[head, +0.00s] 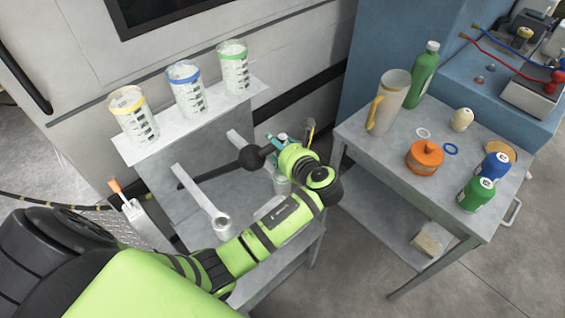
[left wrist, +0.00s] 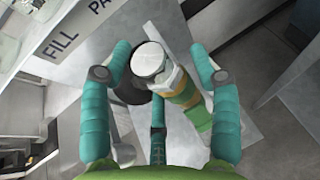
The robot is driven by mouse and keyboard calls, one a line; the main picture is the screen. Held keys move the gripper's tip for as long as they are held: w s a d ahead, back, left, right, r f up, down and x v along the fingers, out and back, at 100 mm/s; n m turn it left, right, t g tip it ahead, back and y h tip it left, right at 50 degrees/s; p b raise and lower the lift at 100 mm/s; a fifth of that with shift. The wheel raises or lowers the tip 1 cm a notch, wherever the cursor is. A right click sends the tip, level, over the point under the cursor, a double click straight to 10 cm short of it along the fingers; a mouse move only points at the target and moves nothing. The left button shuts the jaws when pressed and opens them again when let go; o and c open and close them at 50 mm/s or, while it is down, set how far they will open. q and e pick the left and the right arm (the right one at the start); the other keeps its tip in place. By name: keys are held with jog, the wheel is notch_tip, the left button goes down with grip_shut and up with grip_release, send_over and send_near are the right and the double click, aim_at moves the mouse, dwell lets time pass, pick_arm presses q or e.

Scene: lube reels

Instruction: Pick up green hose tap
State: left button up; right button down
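In the left wrist view, a hose tap (left wrist: 187,92) with green and yellow bands and a white, round end lies between the teal fingers of my left gripper (left wrist: 160,80). The fingers are spread to either side of it, with a third finger below. I see no clear closed grip. In the head view my left gripper (head: 277,146) is at the grey stand, partly hidden by my own wrist. A dark ball on a rod (head: 252,157) is just left of the fingers. The tap is mostly hidden there. My right gripper is in neither view.
A grey stand (head: 173,152) carries three clear jugs with yellow (head: 133,112), blue (head: 188,85) and green (head: 233,65) rims. Bracket arms (head: 205,198) stick out below. A grey table (head: 375,150) at right holds bottles, a pitcher (head: 388,105) and an orange can (head: 425,158).

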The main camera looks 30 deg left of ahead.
pick_arm(q)
grip_shut()
jog(key=shift+w+r, duration=0.1)
jog(key=shift+r, duration=5)
jog(key=shift+f, duration=0.1)
